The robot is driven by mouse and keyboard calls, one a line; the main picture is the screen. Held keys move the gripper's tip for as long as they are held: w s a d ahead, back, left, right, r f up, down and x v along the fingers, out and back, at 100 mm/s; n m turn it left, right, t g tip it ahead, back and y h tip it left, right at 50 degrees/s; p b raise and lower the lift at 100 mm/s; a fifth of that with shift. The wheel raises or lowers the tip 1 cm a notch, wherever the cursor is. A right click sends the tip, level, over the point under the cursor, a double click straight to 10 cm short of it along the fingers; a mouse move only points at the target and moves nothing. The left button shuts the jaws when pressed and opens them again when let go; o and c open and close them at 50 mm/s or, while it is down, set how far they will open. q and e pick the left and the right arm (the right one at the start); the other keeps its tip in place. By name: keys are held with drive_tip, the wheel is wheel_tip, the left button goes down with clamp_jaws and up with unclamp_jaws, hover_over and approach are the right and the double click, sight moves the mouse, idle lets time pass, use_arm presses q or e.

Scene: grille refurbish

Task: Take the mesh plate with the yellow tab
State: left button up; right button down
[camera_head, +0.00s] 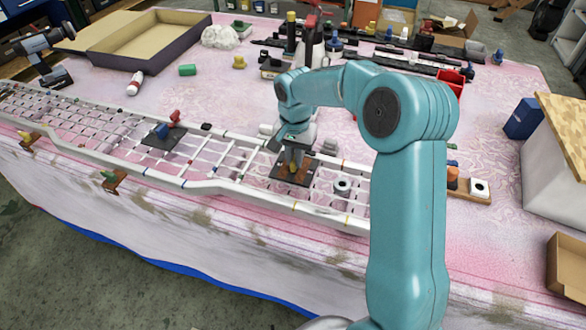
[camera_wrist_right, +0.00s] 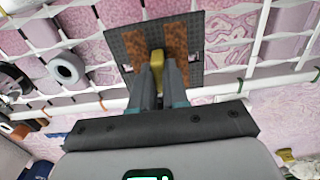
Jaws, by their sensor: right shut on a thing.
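The mesh plate with the yellow tab (camera_head: 305,180) is a dark square plate with brown rusty patches, lying at the white grille (camera_head: 225,185) in the head view. In the right wrist view the plate (camera_wrist_right: 193,28) shows two rust-brown strips with the yellow tab (camera_wrist_right: 157,60) between them. My right gripper (camera_wrist_right: 157,72) is shut on the yellow tab, its fingers either side of it. In the head view the right gripper (camera_head: 293,160) points down onto the plate. I cannot tell whether the plate touches the grille bars. My left gripper is not in view.
A grey ring (camera_head: 342,187) lies right of the held plate. An open box (camera_head: 150,38), bottles and tools stand behind. Pink cloth between grille and box is mostly clear.

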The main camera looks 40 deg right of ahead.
drive_tip(key=shift+r, duration=0.4)
drive_tip(key=shift+r+p, duration=1.45)
drive_tip(key=shift+r, duration=0.15)
drive_tip(key=shift+a, duration=0.1)
